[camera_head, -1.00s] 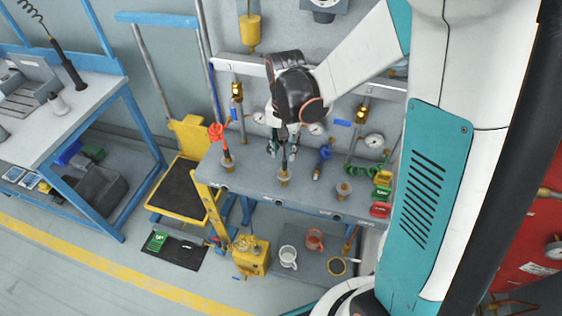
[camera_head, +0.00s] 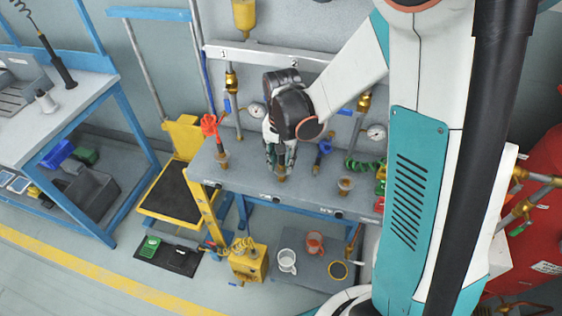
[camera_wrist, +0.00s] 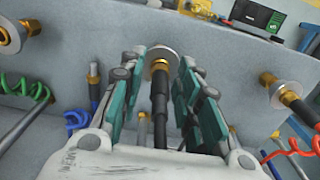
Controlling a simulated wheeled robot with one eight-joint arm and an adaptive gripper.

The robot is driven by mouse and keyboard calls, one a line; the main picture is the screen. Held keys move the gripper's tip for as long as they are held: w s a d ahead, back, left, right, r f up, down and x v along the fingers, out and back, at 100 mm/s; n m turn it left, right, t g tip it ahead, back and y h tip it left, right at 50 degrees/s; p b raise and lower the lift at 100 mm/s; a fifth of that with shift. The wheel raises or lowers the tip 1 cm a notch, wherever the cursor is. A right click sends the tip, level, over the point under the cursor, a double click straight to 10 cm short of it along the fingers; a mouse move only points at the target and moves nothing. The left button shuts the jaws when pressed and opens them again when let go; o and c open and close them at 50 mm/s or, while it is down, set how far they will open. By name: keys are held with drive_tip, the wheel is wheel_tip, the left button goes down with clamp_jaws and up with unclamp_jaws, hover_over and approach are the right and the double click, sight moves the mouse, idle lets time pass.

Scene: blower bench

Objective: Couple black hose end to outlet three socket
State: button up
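My gripper (camera_wrist: 164,68) points at the brass middle socket (camera_head: 282,179) on the grey bench. In the wrist view its two fingers stand either side of the black hose end (camera_wrist: 159,105), with gaps visible between fingers and hose. The black hose end lines up with the brass socket and meets it (camera_wrist: 161,53); how deep it sits I cannot tell. In the head view the fingers hide the hose end. The red hose (camera_head: 209,124) goes to the left socket (camera_head: 222,161). The right socket (camera_head: 345,184) looks free.
A lower shelf (camera_head: 316,279) holds a white mug (camera_head: 287,261) and a red mug (camera_head: 315,243). A yellow stand (camera_head: 180,180) is at left.

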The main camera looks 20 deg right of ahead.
clamp_jaws()
drive_tip(key=shift+r, duration=0.1)
drive_tip(key=shift+r+p, duration=1.8)
drive_tip(key=shift+r, duration=0.65)
